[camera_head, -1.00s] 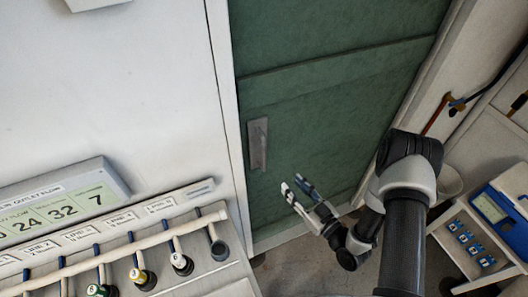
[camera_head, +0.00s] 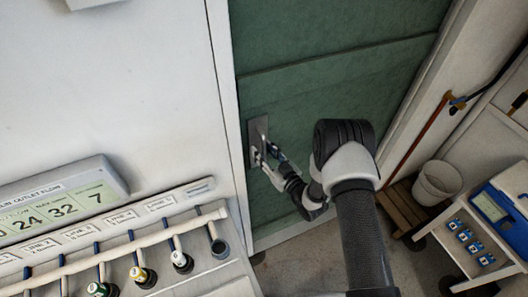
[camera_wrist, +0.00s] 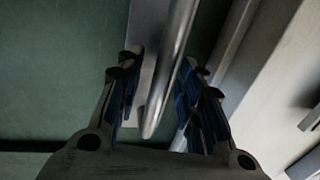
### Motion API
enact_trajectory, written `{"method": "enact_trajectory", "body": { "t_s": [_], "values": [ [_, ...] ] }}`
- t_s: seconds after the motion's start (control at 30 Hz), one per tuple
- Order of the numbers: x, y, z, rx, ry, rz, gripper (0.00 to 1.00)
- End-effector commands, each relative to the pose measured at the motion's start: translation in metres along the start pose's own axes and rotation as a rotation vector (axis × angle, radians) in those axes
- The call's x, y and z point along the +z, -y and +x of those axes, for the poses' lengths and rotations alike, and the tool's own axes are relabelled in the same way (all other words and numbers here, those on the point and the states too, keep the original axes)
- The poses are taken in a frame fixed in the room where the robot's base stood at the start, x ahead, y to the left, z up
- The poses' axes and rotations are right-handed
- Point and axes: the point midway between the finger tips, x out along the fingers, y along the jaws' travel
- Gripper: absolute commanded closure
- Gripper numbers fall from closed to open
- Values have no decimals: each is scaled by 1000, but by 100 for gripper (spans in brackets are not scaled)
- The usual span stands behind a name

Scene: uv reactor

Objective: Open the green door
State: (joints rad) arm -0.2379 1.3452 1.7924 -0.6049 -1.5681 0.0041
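The green door (camera_head: 320,95) fills the middle of the head view and looks shut in its frame. Its metal handle, on a plate (camera_head: 257,129), is at the door's left side. My gripper (camera_head: 262,155) is at the lower part of the handle. In the wrist view, the handle bar (camera_wrist: 168,70) runs down between the two blue-padded fingers of my gripper (camera_wrist: 158,95). The fingers are apart, with a gap visible on the left of the bar; the right finger is close to it. Whether it touches the bar cannot be told.
A panel with a display (camera_head: 62,208) and several hoses stands at the lower left. At the right are a white bucket (camera_head: 438,182) on a wooden stand and a shelf cart with a blue device (camera_head: 497,207). Some floor (camera_head: 300,265) shows bare below the door.

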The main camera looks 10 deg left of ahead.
Motion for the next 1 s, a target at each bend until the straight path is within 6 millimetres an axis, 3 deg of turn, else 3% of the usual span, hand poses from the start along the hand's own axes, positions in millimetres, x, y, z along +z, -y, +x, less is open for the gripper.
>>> {"method": "enact_trajectory", "body": {
  "t_s": [0.27,0.8,1.0],
  "values": [
    [0,0,2,0,1,0,65],
    [0,0,1,0,1,0,100],
    [0,0,1,0,1,0,100]
  ]
}}
